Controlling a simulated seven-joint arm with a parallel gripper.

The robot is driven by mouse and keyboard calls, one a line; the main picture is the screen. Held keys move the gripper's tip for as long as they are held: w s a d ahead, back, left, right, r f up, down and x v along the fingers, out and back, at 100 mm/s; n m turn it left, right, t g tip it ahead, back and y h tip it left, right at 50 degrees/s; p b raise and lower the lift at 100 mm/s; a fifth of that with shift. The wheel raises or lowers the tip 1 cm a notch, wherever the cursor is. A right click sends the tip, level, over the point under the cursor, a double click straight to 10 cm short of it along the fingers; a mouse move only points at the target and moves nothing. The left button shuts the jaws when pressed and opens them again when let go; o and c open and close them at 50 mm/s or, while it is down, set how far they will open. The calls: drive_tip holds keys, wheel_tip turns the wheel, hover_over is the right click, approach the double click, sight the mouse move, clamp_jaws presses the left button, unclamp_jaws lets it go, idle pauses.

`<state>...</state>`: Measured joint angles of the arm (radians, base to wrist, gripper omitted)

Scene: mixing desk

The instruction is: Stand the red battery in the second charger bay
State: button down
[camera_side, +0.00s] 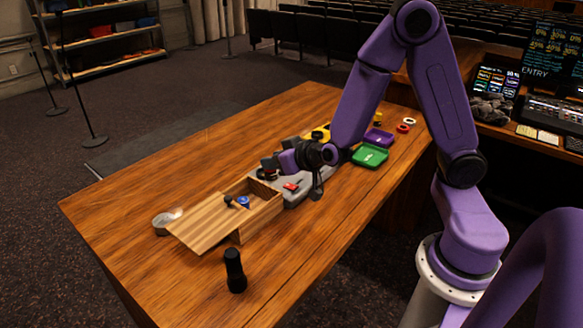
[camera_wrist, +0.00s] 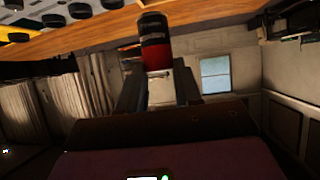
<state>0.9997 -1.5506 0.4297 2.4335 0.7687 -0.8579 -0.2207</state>
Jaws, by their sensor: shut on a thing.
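The red battery (camera_wrist: 155,51), a cylinder with dark and red bands, is gripped between the two fingers of my gripper (camera_wrist: 157,86) in the wrist view. In the side view my gripper (camera_side: 271,166) reaches left over the table, and the battery is small and dark at its tips. A grey unit (camera_side: 315,186), likely the charger, lies below my gripper with a red patch (camera_side: 291,187) on it. The battery appears held above the table, apart from this unit. The separate bays are too small or hidden to make out.
A wooden box (camera_side: 262,217) with a slid-back lid (camera_side: 205,226) stands left of the grey unit. Green (camera_side: 370,156) and purple (camera_side: 379,137) trays lie behind. The table's left side is clear.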

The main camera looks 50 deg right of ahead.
drive_tip(key=w+d+n+y, duration=0.2)
drive_tip(key=w+d, duration=0.5)
drive_tip(key=w, duration=0.3)
drive_tip(key=w+d+f+n+y, duration=0.1)
drive_tip(key=w+d+f+y, duration=0.15)
drive_tip(key=d, duration=0.85)
drive_tip(key=shift+h, duration=0.45)
drive_tip(key=shift+s+d+f, duration=0.1)
drive_tip(key=shift+f, duration=1.45)
drive_tip(key=shift+s+d+f, duration=0.1)
drive_tip(key=shift+f, duration=1.4)
drive_tip(key=shift+f, duration=0.65)
drive_tip(key=c, duration=1.1)
unclamp_jaws()
drive_tip(key=shift+o, duration=0.2)
drive_tip(key=shift+s, duration=0.15)
